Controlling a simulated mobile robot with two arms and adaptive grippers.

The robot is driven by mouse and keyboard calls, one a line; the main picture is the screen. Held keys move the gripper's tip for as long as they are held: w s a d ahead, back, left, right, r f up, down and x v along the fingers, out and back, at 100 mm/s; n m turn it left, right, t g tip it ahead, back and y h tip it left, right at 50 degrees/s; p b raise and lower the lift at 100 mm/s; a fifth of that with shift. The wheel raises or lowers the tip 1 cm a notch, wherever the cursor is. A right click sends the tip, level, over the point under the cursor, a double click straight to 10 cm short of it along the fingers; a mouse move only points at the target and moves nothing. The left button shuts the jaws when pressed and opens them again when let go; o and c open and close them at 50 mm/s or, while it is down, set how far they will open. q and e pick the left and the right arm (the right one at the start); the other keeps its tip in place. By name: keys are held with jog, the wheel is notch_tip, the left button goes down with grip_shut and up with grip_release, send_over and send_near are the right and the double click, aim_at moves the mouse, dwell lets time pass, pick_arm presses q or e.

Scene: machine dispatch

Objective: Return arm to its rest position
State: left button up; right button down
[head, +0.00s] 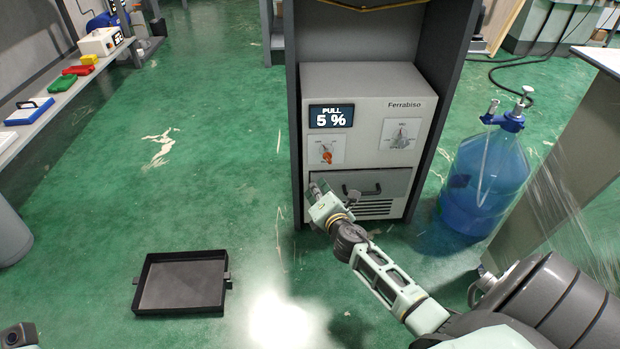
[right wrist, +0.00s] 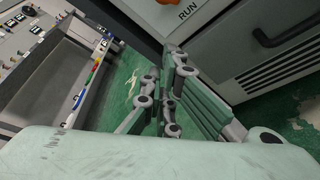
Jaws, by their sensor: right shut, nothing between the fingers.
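My right gripper (head: 319,190) is in front of the lower left part of the grey Ferrabiso machine (head: 370,82), beside the dark handle (head: 361,190) of its lower panel. It is shut and holds nothing. In the right wrist view my right gripper (right wrist: 168,92) shows close up, with the machine's front panel (right wrist: 285,50) at the right. I cannot tell whether the gripper touches the machine. The machine's display (head: 331,117) reads "PULL 5 %". My left gripper is not in view.
A black tray (head: 222,290) lies on the green floor at the lower left. A blue water jug (head: 485,180) stands right of the machine, near a wrapped block (head: 570,190). A shelf (head: 60,105) with coloured items runs along the left. The floor left of the machine is mostly clear.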

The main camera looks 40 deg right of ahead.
jog(key=shift+p+v, duration=0.35)
jog(key=shift+v, duration=1.6)
